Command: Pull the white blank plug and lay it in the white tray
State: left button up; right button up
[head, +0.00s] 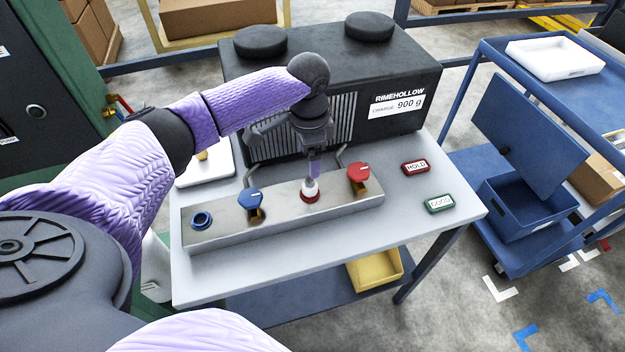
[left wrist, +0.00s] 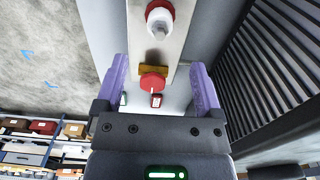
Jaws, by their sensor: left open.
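The white blank plug (head: 310,187) stands upright in a red-ringed port of the metal manifold block (head: 215,231). In the left wrist view the plug (left wrist: 160,18) shows at the top, beyond the fingertips. My left gripper (head: 314,170) points down just above and behind the plug. Its purple fingers are open in the left wrist view (left wrist: 158,64), with nothing held between them. A white tray (head: 553,60) lies on the top shelf of the blue trolley at the right. My right gripper is in neither view.
A blue valve handle (head: 250,199) and a red one (head: 358,172) flank the plug. A blue-ringed port (head: 202,220) is at the block's left. A black machine (head: 400,80) stands behind. HOLD and GOOD signs lie right.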

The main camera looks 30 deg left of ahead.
aim_at(310, 178)
pick_arm(q)
jog(key=shift+f+b, duration=2.75)
jog(key=shift+b, duration=0.35)
notch_tip(310, 178, down, 3)
jog(key=shift+r, duration=0.1)
jog(key=shift+f+b, duration=0.3)
jog(key=shift+f, duration=0.1)
jog(key=shift+r+p, duration=0.1)
jog(key=shift+p, duration=0.3)
